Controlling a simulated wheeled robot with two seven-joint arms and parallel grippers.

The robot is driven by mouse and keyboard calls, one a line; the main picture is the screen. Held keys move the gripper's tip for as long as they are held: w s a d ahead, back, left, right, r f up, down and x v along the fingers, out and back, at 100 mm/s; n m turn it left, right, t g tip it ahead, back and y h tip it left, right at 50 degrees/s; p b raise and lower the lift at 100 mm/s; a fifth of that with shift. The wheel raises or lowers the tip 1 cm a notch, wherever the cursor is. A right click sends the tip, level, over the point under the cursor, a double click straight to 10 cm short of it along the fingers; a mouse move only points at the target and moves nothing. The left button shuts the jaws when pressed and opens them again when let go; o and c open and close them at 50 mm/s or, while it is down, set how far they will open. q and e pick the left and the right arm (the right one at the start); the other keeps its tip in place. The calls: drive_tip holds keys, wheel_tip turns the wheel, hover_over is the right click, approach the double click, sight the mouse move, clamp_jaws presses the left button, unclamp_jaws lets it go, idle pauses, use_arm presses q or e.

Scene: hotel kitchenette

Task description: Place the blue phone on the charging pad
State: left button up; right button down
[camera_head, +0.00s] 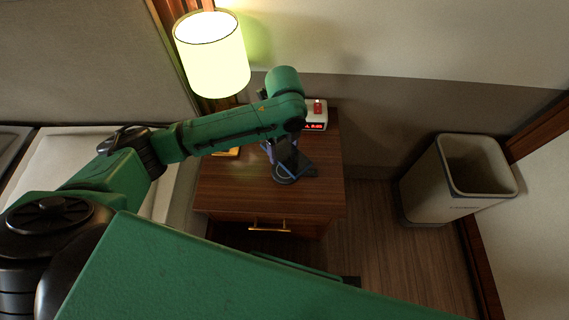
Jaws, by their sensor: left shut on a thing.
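The blue phone (306,170) is a small dark slab with a blue edge, low over the front part of the wooden nightstand. My left gripper (287,163) points down from the end of the green arm and is shut on the phone. The charging pad (280,178) is a dark round disc with a pale ring, just under and beside the fingers. The phone overlaps the pad in this view; I cannot tell whether they touch. The arm and gripper hide part of both. My right gripper is not in view.
The nightstand (235,190) has bare wood left and right of the pad. A lit lamp (212,60) and an alarm clock (315,116) with a red display stand toward the back. A bin (425,185) stands on the floor at right, and a bed (70,150) is at left.

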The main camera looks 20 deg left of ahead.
sight(285, 152)
use_arm(q)
wheel_tip(285, 152, down, 8)
drive_tip(key=shift+f+b, duration=0.25)
drive_tip(key=shift+b, duration=0.15)
drive_tip(key=shift+f, duration=0.15)
drive_tip(key=o, duration=1.3)
wheel_tip(285, 152, up, 12)
drive_tip(key=shift+r+p, duration=0.2)
drive_tip(key=shift+p, duration=0.55)
drive_tip(key=shift+d+f, duration=0.1)
